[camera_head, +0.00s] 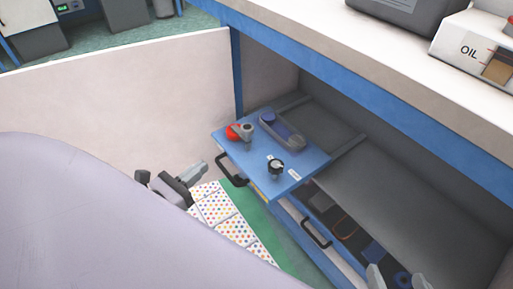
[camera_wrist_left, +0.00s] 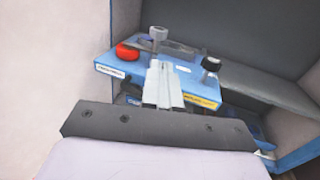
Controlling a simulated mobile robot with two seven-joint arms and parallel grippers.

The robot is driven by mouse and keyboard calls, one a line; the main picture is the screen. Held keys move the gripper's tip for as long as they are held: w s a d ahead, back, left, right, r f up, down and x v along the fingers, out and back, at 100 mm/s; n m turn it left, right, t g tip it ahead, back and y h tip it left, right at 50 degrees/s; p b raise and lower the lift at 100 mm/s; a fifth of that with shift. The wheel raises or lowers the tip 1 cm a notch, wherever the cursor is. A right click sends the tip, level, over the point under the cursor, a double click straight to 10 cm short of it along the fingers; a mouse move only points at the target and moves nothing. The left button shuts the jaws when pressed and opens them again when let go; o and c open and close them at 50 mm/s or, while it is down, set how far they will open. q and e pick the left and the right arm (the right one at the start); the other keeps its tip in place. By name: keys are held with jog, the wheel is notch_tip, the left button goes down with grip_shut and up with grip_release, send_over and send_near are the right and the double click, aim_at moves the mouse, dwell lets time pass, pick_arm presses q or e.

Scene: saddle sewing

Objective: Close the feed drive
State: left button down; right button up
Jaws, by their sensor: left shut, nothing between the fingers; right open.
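A blue pull-out unit (camera_head: 236,146), which looks like the feed drive, sticks out of the bench on the upper level. A red knob (camera_head: 233,132), a grey post-like part (camera_head: 246,131) and a black-and-silver knob (camera_head: 276,167) stand on its top. A black handle (camera_head: 230,171) is on its front; the unit also shows in the left wrist view (camera_wrist_left: 112,70). My left gripper (camera_head: 203,166) is shut and empty, just in front of the unit's front side; whether it touches is unclear. My right gripper (camera_head: 393,281) is open at the bottom edge, partly cut off.
A lower drawer (camera_head: 287,209) with its own handle (camera_head: 316,235) is open below, with several dark and blue items inside. A grey shelf (camera_head: 400,180) lies to the right. A pale panel (camera_head: 130,95) stands at the left.

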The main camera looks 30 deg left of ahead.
aim_at(243, 132)
pick_arm(q)
jog(key=w, duration=0.4)
jog(key=w+d, duration=0.1)
jog(key=w, duration=0.4)
jog(key=w+d, duration=0.1)
jog(key=w, duration=0.4)
jog(key=shift+f, duration=0.1)
